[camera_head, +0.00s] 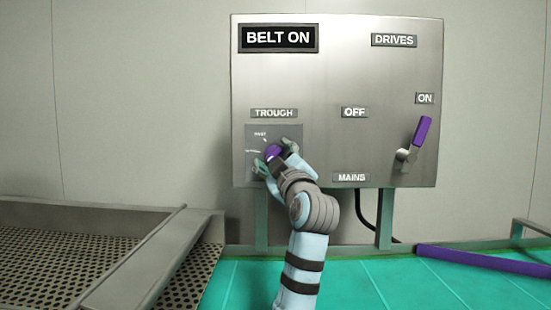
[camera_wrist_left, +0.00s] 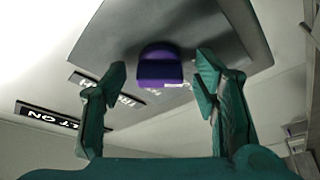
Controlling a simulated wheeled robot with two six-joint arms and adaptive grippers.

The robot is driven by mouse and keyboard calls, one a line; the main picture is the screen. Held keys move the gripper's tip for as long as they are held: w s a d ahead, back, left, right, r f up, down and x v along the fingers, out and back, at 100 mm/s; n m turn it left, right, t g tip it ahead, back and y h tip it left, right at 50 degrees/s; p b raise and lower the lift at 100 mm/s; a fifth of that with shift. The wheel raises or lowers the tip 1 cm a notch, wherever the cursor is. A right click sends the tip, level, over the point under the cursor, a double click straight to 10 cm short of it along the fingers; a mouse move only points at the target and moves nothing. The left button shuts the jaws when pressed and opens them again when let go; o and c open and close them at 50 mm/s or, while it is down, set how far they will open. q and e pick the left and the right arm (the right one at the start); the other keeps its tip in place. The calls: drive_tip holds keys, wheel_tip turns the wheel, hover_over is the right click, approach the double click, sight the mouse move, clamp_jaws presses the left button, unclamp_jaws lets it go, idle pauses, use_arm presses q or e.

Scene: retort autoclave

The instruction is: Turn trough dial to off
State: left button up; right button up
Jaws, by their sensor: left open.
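The trough dial (camera_head: 273,152) is a purple knob on a small grey plate (camera_head: 290,131) under the TROUGH label (camera_head: 274,113). My left gripper (camera_head: 275,155) is at the dial, its fingers on either side of it. In the left wrist view the purple dial (camera_wrist_left: 160,66) lies ahead, between and beyond the green fingertips of the open left gripper (camera_wrist_left: 162,82). A gap shows on each side. The dial's plate lettering is partly hidden by the gripper, and I cannot read the dial's setting. My right gripper is not in view.
The steel panel (camera_head: 340,70) bears a BELT ON display (camera_head: 278,38) and, at right, a purple-handled lever (camera_head: 421,132) by the ON label (camera_head: 425,98). A perforated metal trough (camera_head: 60,262) is at left. A purple bar (camera_head: 485,262) lies at right above the green surface.

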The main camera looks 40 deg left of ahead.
use_arm(q)
drive_tip(key=v, duration=1.2)
